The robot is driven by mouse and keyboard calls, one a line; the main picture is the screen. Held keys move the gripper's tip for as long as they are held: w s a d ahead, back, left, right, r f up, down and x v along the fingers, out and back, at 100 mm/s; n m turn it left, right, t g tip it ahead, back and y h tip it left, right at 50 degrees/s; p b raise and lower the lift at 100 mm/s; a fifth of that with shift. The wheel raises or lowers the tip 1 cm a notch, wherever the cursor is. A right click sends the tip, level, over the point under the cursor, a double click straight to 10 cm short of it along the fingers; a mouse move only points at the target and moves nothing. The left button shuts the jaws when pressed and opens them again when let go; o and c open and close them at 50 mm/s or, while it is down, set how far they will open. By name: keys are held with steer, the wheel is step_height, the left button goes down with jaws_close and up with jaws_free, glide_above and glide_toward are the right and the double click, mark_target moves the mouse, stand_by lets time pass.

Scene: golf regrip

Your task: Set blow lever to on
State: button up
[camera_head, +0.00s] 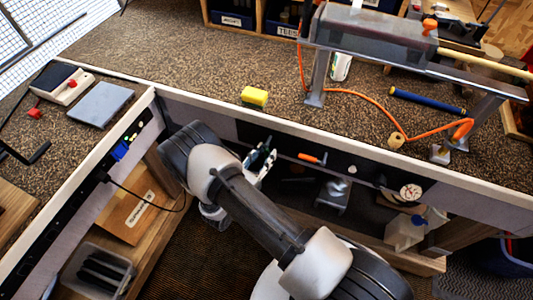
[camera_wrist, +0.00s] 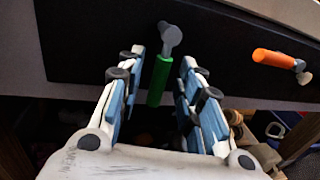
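A lever with a green handle (camera_wrist: 159,82) hangs almost straight down from a grey pivot on a dark panel in the wrist view. A second lever with an orange handle (camera_wrist: 272,58) lies nearly sideways to its right; it also shows in the head view (camera_head: 309,158). No label readable here tells which one is the blow lever. My gripper (camera_wrist: 162,66) is open, with the green handle in the gap between its fingers. Contact cannot be made out. In the head view my gripper (camera_head: 261,160) is in front of the panel and largely hides the green lever.
The dark panel (camera_head: 331,163) runs under the bench edge, with a round gauge (camera_head: 411,192) farther right.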

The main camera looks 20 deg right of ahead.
steer(key=shift+x, duration=0.8)
steer(key=shift+c, duration=0.4)
jaws_close()
